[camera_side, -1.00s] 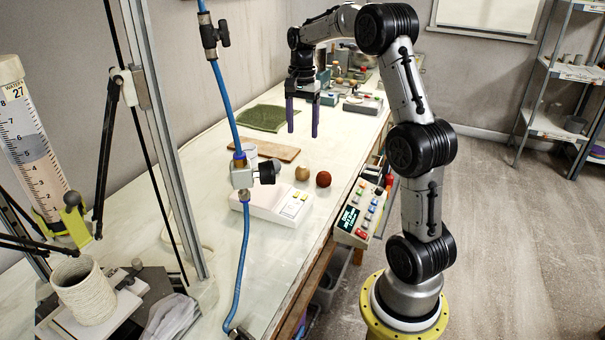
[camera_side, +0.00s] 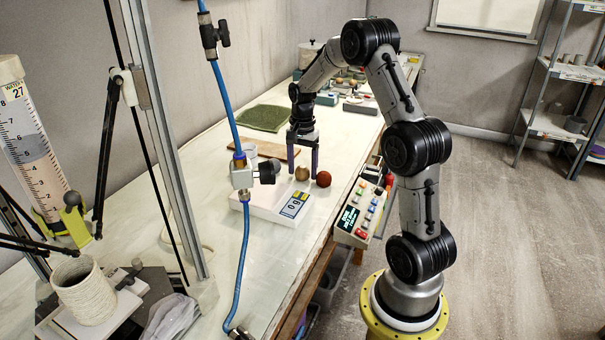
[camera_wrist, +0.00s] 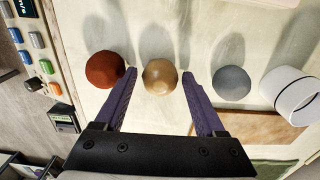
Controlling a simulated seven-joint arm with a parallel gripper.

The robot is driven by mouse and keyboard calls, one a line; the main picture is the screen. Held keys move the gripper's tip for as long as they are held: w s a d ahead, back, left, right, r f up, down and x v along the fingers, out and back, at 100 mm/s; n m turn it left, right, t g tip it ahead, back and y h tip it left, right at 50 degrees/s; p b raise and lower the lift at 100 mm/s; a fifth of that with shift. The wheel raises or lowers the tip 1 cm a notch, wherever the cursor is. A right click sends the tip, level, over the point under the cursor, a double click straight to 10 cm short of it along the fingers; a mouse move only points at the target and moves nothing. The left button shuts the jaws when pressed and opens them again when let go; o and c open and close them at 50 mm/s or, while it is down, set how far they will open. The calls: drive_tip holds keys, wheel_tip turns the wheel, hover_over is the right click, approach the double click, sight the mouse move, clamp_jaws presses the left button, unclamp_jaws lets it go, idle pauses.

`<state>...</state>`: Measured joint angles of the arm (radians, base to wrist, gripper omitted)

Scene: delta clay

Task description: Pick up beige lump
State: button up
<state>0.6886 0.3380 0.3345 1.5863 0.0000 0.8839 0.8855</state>
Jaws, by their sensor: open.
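The beige lump (camera_side: 302,173) is a small round ball on the pale bench. In the wrist view the beige lump (camera_wrist: 160,77) lies between the tips of my two purple fingers, with a gap on each side. In the wrist view my gripper (camera_wrist: 160,82) is empty.
A red-brown ball (camera_wrist: 105,69) lies close to the left finger in the wrist view, and a grey ball (camera_wrist: 231,83) lies right of the other finger. A white cup (camera_wrist: 290,95) stands further right. A white scale (camera_side: 275,205) and a button panel (camera_side: 362,213) are nearby.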

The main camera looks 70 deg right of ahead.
drive_tip(key=shift+f, duration=0.3)
drive_tip(key=shift+r, duration=0.1)
clamp_jaws()
